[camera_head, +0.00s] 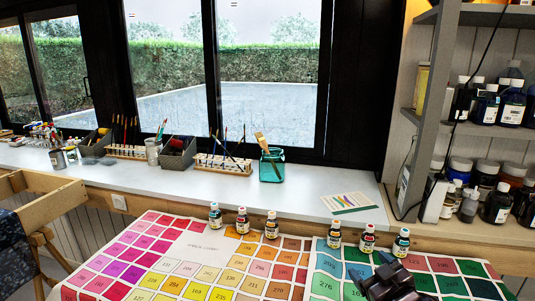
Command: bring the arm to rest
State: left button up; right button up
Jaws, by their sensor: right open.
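My right gripper (388,276) is dark and shows at the bottom edge, right of centre. It is over the green part of the colour chart cloth (190,243), and it is open. I see nothing between its fingers. Its lower part is cut off by the frame. Whether it touches the cloth I cannot tell. My left gripper is not in view.
Several small dye bottles (334,234) stand along the cloth's far edge, close beyond my right gripper. Behind is a white sill (310,190) with a teal brush jar (272,167) and brush racks. A bottle shelf (470,130) stands at right, a wooden frame (45,207) at left.

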jog(key=s+d+f+m+g+h+b, duration=0.1)
jog(key=s+f+m+g+h, duration=0.1)
jog(key=s+f, duration=1)
jog(key=s+d+f+m+g+h+b, duration=0.1)
jog(key=s+d+f+m+g+h, duration=0.1)
jog(key=s+f, duration=1)
jog(key=s+m+g, duration=0.1)
jog(key=s, duration=0.4)
jog(key=shift+d+f, duration=0.2)
jog(key=shift+f, duration=0.1)
